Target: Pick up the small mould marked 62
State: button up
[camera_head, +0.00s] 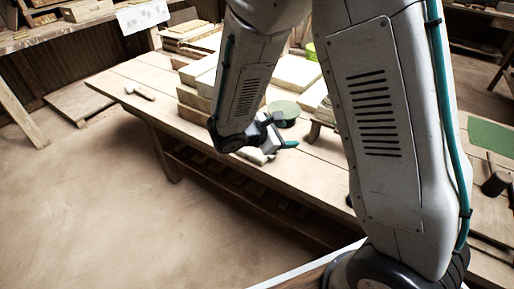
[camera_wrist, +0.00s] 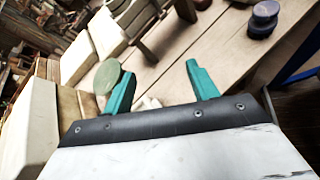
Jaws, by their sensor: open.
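My gripper (camera_head: 284,132) is over the workbench, near its front edge, with its teal fingers apart. In the wrist view the two fingers (camera_wrist: 160,72) stand open with bare bench planks between and beyond their tips. A small pale object (camera_wrist: 147,103) shows low between the fingers, close to the left one, partly hidden by the gripper body. A pale piece (camera_head: 257,156) also shows just under the gripper in the head view. I cannot read the number 62 on anything, so I cannot tell which piece is the mould.
Stacked pale slabs (camera_head: 194,97) stand left of the gripper. A round green disc (camera_head: 285,110) lies behind it; it also shows beside the left finger (camera_wrist: 107,75). Dark blue round pieces (camera_wrist: 263,18) stand farther right. A hammer (camera_head: 139,91) lies on the clear left bench end.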

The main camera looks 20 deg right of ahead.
aim_at(254, 155)
jog(key=w+a+f+n+t, duration=0.1)
jog(key=a+f+n, duration=0.1)
jog(key=f, duration=0.2)
jog(key=w+a+f+n+t, duration=0.1)
jog(key=a+f+n, duration=0.1)
jog(key=f+n, duration=0.1)
jog(key=w+a+f+n+t+y, duration=0.1)
jog(key=w+a+f+n+t, duration=0.1)
jog(key=f, duration=0.3)
jog(key=shift+w+a+n, duration=0.1)
jog(key=shift+n, duration=0.2)
jog(key=shift+w+f, duration=0.2)
jog(key=shift+f, duration=0.05)
jog(key=shift+t, duration=0.3)
jog(key=x, duration=0.7)
jog(key=shift+w, duration=0.25)
grip_shut()
